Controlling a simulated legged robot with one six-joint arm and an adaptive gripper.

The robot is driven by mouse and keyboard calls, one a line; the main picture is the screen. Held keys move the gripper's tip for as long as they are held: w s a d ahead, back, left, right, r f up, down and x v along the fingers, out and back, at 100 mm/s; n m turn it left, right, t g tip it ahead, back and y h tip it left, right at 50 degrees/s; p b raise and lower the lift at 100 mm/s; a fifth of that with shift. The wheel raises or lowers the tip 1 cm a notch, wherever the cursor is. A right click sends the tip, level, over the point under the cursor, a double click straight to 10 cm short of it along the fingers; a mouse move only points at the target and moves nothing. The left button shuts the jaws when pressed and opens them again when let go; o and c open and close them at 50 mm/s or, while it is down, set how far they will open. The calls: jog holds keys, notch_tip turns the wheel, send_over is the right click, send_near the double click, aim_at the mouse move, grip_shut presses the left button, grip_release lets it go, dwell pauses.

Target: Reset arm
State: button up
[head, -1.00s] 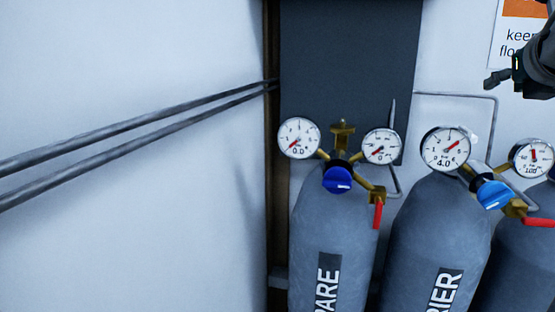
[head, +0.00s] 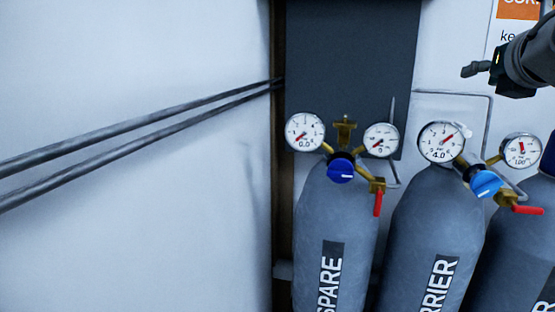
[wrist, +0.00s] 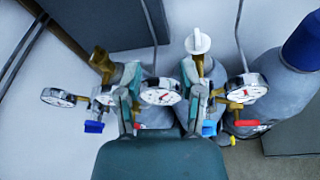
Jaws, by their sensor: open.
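My gripper (head: 476,69) is at the upper right of the head view, above the cylinder labelled "RRIER". In the wrist view my gripper (wrist: 161,78) has its two fingers spread, with nothing held between them. A round gauge shows behind the gap between the fingers; I cannot tell its distance from them. The spare cylinder (head: 335,210) and the "RRIER" cylinder (head: 430,215) stand upright below, each with two gauges, a blue knob and a red lever. The spare's left gauge (head: 305,132) reads 0.0; the other's left gauge (head: 441,142) reads 4.0.
A third cylinder (head: 515,250) is cut off at the right edge. Two dark pipes (head: 140,136) run along the white wall at left. A grey panel (head: 350,60) stands behind the cylinders. A white cap (wrist: 197,42) and a blue cap (wrist: 303,42) show in the wrist view.

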jog(key=a+m+t, duration=0.5)
jog(key=a+m, duration=0.1)
jog(key=m, duration=0.4)
jog(key=s+f+m+g+h, duration=0.2)
jog(key=s+f+m+g, duration=0.2)
jog(key=f+m, duration=0.6)
jog(key=s+f+m+g+h, duration=0.2)
jog(key=s+f+m+g, duration=0.15)
jog(key=f+m, duration=0.65)
jog(key=s+a+f+m+g+y, duration=0.1)
jog(key=s+a+f+g+y, duration=0.2)
jog(key=f, duration=0.7)
jog(key=s+a+f+m+g+y, duration=0.1)
jog(key=s+a+f+g+y, duration=0.2)
jog(key=s+a+f, duration=0.4)
notch_tip(320, 180, down, 3)
jog(key=shift+s+a+f+g, duration=0.2)
jog(key=shift+s+g, duration=0.15)
jog(key=shift+s, duration=0.3)
